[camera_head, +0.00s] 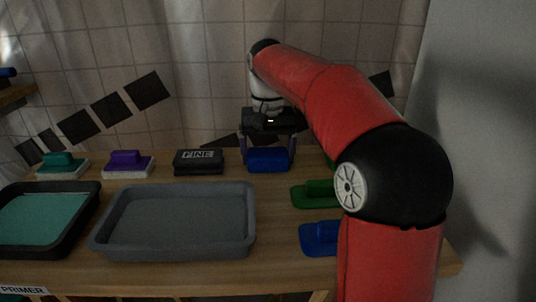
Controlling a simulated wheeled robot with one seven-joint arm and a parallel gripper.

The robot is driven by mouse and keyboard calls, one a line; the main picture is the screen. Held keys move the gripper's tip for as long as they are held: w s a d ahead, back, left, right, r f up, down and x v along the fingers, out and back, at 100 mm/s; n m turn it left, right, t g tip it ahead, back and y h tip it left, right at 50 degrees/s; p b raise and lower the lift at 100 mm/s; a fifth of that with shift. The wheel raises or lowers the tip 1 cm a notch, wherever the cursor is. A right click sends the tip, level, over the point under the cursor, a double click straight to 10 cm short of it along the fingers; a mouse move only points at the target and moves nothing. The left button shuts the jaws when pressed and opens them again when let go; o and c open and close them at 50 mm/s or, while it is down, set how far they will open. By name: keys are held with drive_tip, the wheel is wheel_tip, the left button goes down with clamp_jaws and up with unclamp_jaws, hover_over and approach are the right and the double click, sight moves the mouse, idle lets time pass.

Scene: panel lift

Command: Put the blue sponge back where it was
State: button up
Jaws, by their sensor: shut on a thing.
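A blue sponge (268,160) is between the fingers of my gripper (268,157) at the back of the wooden table, right of the black block. My gripper points down and is shut on the sponge's two sides. I cannot tell whether the sponge touches the table or hangs just above it. A second blue thing, a flat pad with a raised grip (320,237), lies at the front right, partly hidden by my arm.
A black block marked FINE (198,161), a purple-topped pad (128,163) and a teal-topped pad (62,165) line the back. A grey tray (102,241) and a dark tray of teal liquid (93,205) fill the front. A green pad (313,195) lies at right, partly behind my arm.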

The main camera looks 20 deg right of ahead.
sight(268, 152)
drive_tip(key=o, duration=0.9)
drive_tip(key=shift+f, duration=0.1)
wheel_tip(268, 152, up, 12)
drive_tip(key=p, duration=0.4)
